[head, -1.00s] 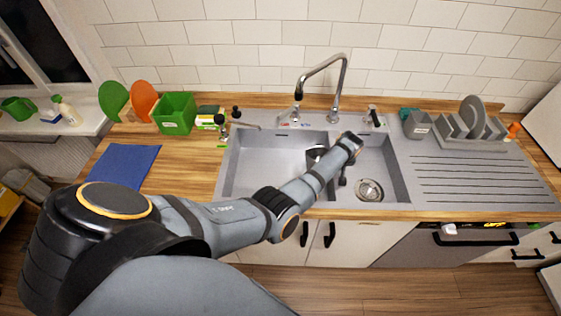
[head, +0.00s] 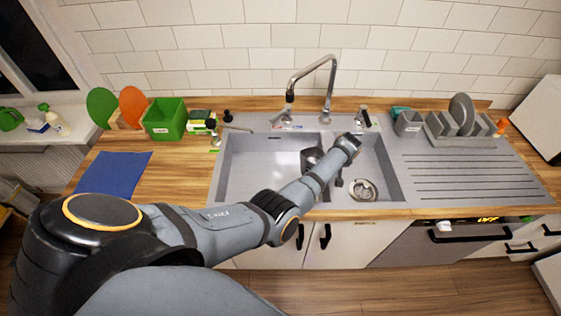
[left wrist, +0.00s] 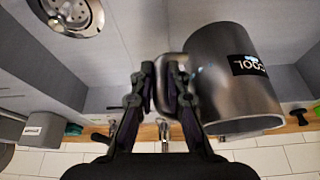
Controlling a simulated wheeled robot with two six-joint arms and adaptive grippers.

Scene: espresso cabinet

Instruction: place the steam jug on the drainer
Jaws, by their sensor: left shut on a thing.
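The steam jug (left wrist: 235,80) is a grey metal cup with a dark label. In the left wrist view its handle is between the fingers of my left gripper (left wrist: 162,75), which is shut on it. In the head view the jug (head: 311,157) shows partly behind my left arm, over the sink near the divider between the basins. My left gripper is mostly hidden there. The ribbed drainer (head: 465,180) is to the right of the sink, its ribbed part bare. My right gripper is in neither view.
The sink (head: 240,180) has two basins, with a strainer (head: 363,189) in the right one. A tall tap (head: 330,85) stands behind it. A plate rack (head: 455,140) and grey holder (head: 408,124) stand at the drainer's back. A green box (head: 165,120) stands left.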

